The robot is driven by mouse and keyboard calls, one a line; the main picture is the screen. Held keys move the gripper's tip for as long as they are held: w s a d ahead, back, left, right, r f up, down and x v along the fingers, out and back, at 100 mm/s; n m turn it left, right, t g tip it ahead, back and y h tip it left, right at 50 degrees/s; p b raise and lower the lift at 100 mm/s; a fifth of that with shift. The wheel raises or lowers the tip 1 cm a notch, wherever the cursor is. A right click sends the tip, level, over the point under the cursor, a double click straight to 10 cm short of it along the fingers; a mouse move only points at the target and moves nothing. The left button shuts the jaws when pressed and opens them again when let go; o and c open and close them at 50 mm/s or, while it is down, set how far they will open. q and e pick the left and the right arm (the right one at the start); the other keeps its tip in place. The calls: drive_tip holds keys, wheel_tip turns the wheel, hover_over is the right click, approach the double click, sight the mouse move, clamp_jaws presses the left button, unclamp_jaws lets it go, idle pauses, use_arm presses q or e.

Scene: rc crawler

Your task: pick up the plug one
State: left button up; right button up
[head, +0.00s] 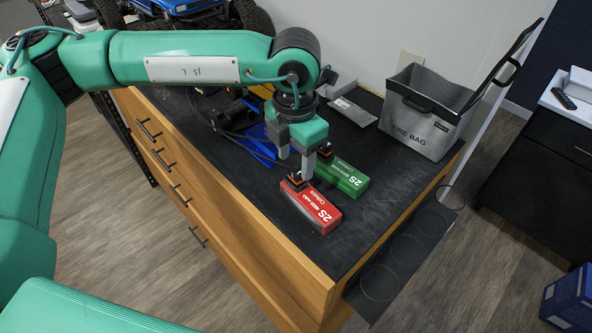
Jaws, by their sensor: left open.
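A red 2S battery pack (311,207) lies on the dark top of a wooden cabinet, with a small black and orange plug (297,181) at its far left end. A green 2S battery pack (343,177) lies just behind it, with a similar plug (325,153) at its end. My left gripper (295,166) points down over the plug end of the red pack. Its two fingers are apart, with nothing visible between them. I cannot tell whether a fingertip touches the red pack's plug. My right gripper is not in view.
A grey fire bag (428,108) stands at the back right of the dark cabinet top (375,222). Blue and black parts (242,128) lie left of the gripper, and a flat metallic piece (352,110) lies behind. The front right of the top is clear.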

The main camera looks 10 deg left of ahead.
sight(296, 170)
use_arm(q)
drive_tip(key=shift+f+p, duration=0.4)
drive_tip(key=shift+f, duration=1.15)
drive_tip(key=c, duration=1)
drive_tip(key=shift+c, duration=0.2)
drive_tip(key=shift+r, duration=0.15)
